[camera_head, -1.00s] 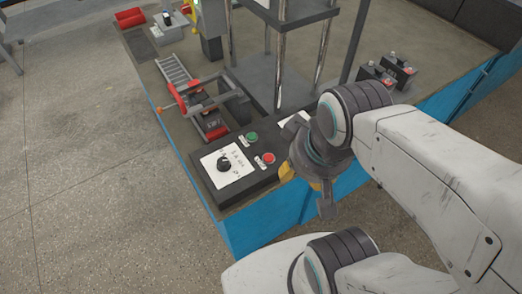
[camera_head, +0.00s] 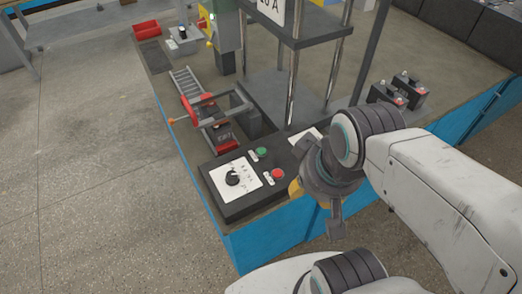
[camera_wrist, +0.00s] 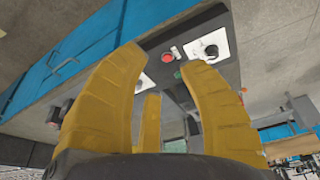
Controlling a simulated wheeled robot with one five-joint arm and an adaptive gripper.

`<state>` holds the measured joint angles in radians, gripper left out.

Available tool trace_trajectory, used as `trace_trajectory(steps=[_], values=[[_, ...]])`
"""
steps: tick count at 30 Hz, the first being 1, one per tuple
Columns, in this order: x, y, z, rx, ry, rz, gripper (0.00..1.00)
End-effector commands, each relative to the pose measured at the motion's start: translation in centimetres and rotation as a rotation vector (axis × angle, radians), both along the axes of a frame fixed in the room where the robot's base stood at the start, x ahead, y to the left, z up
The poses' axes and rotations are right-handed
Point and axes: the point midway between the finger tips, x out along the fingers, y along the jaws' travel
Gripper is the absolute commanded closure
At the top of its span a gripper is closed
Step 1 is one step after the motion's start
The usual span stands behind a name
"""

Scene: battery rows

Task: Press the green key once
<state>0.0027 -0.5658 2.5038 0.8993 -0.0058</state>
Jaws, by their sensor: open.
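The green key (camera_head: 262,152) is a small round button on a dark control panel (camera_head: 227,211) at the bench's front corner. In the wrist view the green key (camera_wrist: 178,74) shows partly, beside the right finger. A red button (camera_head: 278,174) sits near it on the same panel, and a black knob (camera_head: 232,179) stands on a white dial plate. My gripper (camera_head: 312,200) is to the right of the panel in the head view, apart from the key. In the wrist view its yellow fingers (camera_wrist: 160,85) are spread, with nothing held between them.
A press frame with metal posts (camera_head: 292,85) rises behind the panel. A roller ramp with a red-and-black battery (camera_head: 222,134) lies to the left. Two batteries (camera_head: 400,90) stand at the right. A red bin (camera_head: 147,28) is at the back left. The floor at left is clear.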

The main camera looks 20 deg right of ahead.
Motion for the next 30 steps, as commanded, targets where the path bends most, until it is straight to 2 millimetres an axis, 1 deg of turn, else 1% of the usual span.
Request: trace_trajectory(steps=[1,12,30], values=[[0.0,0.0,0.0,0.0,0.0,0.0,0.68],[0.0,0.0,0.0,0.0,0.0,0.0,1.0],[0.0,0.0,0.0,0.0,0.0,0.0,1.0]])
